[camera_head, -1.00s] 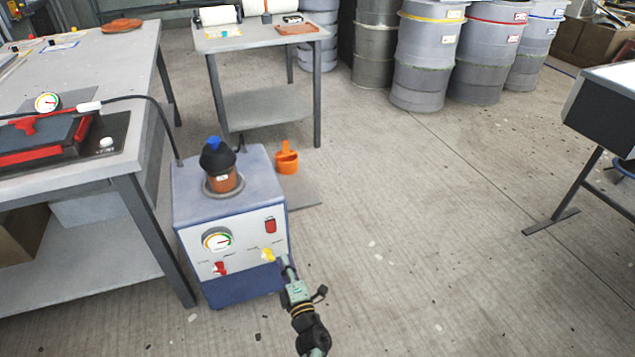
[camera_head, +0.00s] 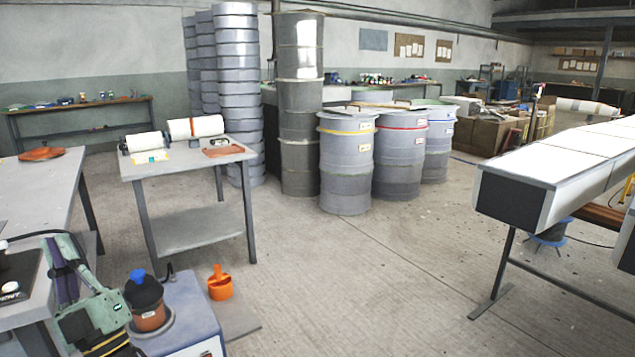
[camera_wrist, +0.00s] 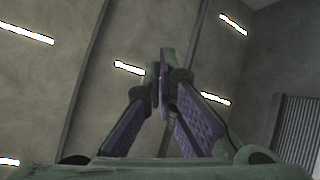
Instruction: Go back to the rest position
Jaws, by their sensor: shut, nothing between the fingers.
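My gripper (camera_head: 62,250) shows at the lower left of the head view, raised and pointing upward. It is beside the blue pump unit and in front of the left bench's edge. In the wrist view my gripper (camera_wrist: 165,60) has its fingers together at the tips, with nothing between them.
The pump unit (camera_head: 190,318) carries a dark pot with a blue cap (camera_head: 143,292). A left bench (camera_head: 45,190), a small table (camera_head: 190,235) and drums (camera_head: 345,170) surround open floor. A black-sided bench (camera_head: 515,205) stands right.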

